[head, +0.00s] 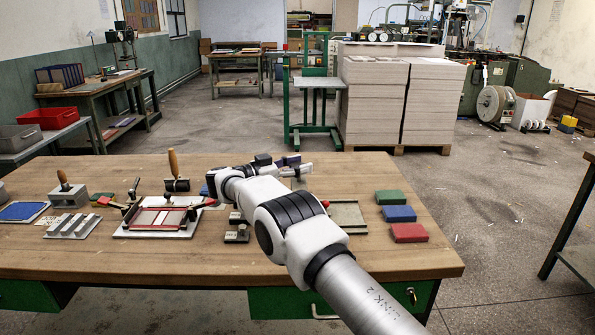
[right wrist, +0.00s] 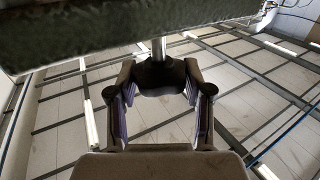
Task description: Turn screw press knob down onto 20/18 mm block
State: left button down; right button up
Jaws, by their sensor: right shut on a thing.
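In the right wrist view my right gripper (right wrist: 158,82) has its two fingers closed from both sides on a dark, rounded knob (right wrist: 157,72). A thin bright metal rod (right wrist: 159,48) runs from the knob up to a broad, rough grey-green press part (right wrist: 90,38), which crosses the top of that view. In the head view my right arm reaches across the table, and its white wrist and the gripper (head: 296,168) hide most of the press. A small grey metal piece (head: 237,233) shows beside the arm. I cannot make out the 20/18 mm block. My left gripper is not in view.
Green, blue and red blocks (head: 409,232) lie at the table's right. A flat tray (head: 349,214) is behind my arm. A framed white board (head: 128,231), wooden-handled tools and a blue pad (head: 22,211) occupy the left. The table's front strip (head: 120,262) is clear.

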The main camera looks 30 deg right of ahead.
jog(key=shift+d+f+g, duration=0.1)
jog(key=shift+g, duration=0.4)
jog(key=o, duration=0.9)
jog(key=shift+o, duration=1.4)
jog(key=shift+d, duration=0.2)
jog(key=shift+m, duration=0.3)
jog(key=shift+a, duration=0.15)
